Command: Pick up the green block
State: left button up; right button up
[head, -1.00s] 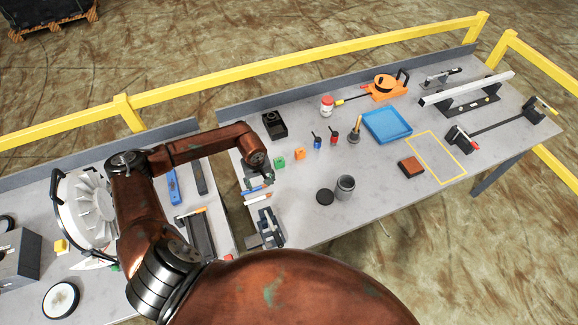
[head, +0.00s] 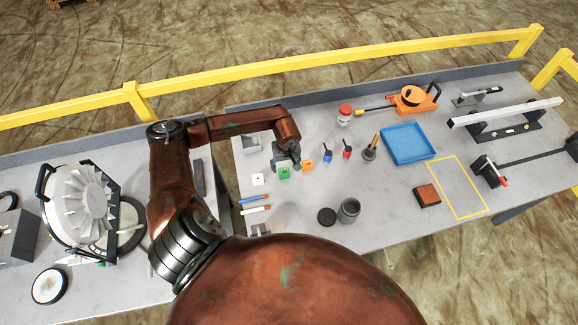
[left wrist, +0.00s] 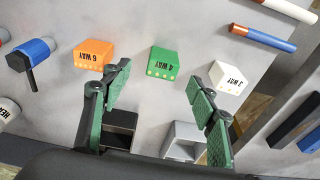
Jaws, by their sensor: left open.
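The green block (head: 284,173) sits on the grey bench in the head view, just in front of my left gripper (head: 287,161). In the left wrist view the green block (left wrist: 163,62), marked "4 WAY", lies beyond and between the open fingers of my left gripper (left wrist: 163,112). An orange block (left wrist: 95,55) marked "6 WAY" stands to its left and a white block (left wrist: 228,77) marked "3 WAY" to its right. The fingers are apart and touch none of the blocks. My right gripper is not in view.
A dark open box (left wrist: 120,128) and a light grey open box (left wrist: 184,142) lie below the fingers in the wrist view. Small blue and red tools (head: 347,150) stand to the right. A blue tray (head: 408,143) lies farther right, and a grey cup (head: 349,210) stands nearer.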

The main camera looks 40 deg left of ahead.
aim_at(284, 170)
pick_arm(q)
jog(key=shift+f, duration=0.45)
jog(key=shift+s+a+f+p, duration=0.2)
jog(key=shift+s+f+p, duration=0.2)
jog(key=shift+f, duration=0.15)
jog(key=f, duration=0.1)
jog(key=w+f+p, duration=0.1)
jog(key=f, duration=0.2)
jog(key=shift+w+a+f+p, duration=0.15)
jog(key=shift+a+f+p, duration=0.15)
jog(key=shift+a, duration=0.1)
jog(key=shift+f, duration=0.15)
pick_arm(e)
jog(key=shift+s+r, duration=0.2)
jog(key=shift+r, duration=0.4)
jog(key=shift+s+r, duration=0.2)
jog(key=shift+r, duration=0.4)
pick_arm(q)
jog(key=shift+c, duration=0.3)
jog(key=c, duration=1.3)
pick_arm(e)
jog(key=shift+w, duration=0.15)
